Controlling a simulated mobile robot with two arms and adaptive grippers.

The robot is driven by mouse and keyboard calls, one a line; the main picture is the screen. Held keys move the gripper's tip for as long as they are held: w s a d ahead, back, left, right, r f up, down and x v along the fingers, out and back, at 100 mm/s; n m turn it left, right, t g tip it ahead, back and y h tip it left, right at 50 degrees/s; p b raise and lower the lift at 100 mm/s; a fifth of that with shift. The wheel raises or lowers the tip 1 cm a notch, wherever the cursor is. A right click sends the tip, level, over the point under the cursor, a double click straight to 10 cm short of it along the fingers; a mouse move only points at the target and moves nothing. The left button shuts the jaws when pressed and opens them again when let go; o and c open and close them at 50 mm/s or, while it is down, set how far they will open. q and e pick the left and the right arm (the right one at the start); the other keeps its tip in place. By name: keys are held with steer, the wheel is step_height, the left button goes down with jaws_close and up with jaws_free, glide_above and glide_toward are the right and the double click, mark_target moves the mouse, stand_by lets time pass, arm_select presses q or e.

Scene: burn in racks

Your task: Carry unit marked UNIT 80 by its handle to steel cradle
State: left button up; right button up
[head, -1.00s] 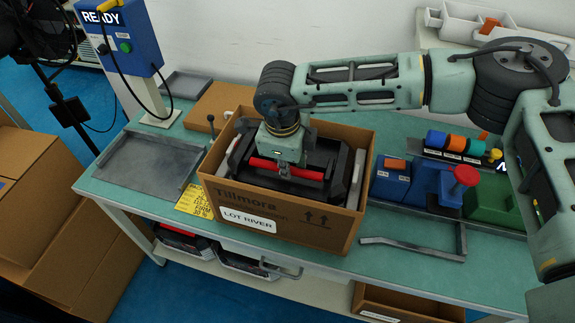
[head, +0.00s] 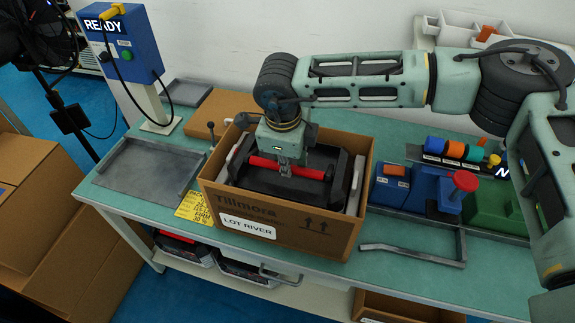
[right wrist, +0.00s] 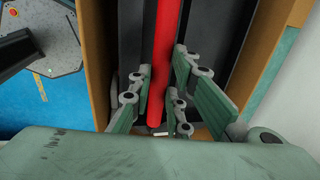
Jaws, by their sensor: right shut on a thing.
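The black unit with a red bar handle (head: 315,172) is inside an open cardboard box (head: 345,228) on the bench. No UNIT 80 marking can be read on it. My right gripper (head: 284,172) comes down from above and is shut on the handle near its middle. In the right wrist view, the fingers (right wrist: 157,90) lie on both sides of the red bar (right wrist: 165,45). The underside of the unit is hidden by the box walls. A shallow grey metal tray (head: 150,172), possibly the steel cradle, lies empty on the left of the bench. My left gripper is not in view.
A blue READY post (head: 130,55) stands behind the tray. A short lever (head: 211,133) stands between tray and box. Blue and green fixtures (head: 408,185) and a bent metal rail (head: 410,250) are right of the box. A yellow paper (head: 195,203) lies at the bench's front.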

steer(key=shift+w+d+r, duration=0.25)
steer(key=shift+w+r, duration=0.25)
steer(key=shift+r, duration=0.15)
steer(key=shift+w+d+r, duration=0.2)
steer(key=shift+w+r, duration=0.25)
steer(key=shift+w, duration=0.15)
steer(key=shift+c, duration=0.2)
steer(key=shift+w+d+r+b, duration=0.3)
steer(key=shift+w+b, duration=0.15)
steer(key=shift+w, duration=0.1)
steer(key=shift+c, duration=0.2)
steer(key=shift+w+d, duration=0.15)
steer(key=shift+w, duration=0.25)
steer(key=shift+c, duration=0.2)
steer(key=shift+o, duration=0.4)
steer(key=shift+w+f, duration=0.15)
steer(key=shift+w, duration=0.15)
steer(key=o, duration=0.5)
steer(key=shift+o, duration=1.4)
steer(key=shift+w+f, duration=0.15)
steer(key=shift+w, duration=0.1)
steer(key=shift+o, duration=1.3)
steer(key=shift+s+r, duration=0.15)
steer(key=shift+r, duration=0.1)
steer(key=o, duration=1.1)
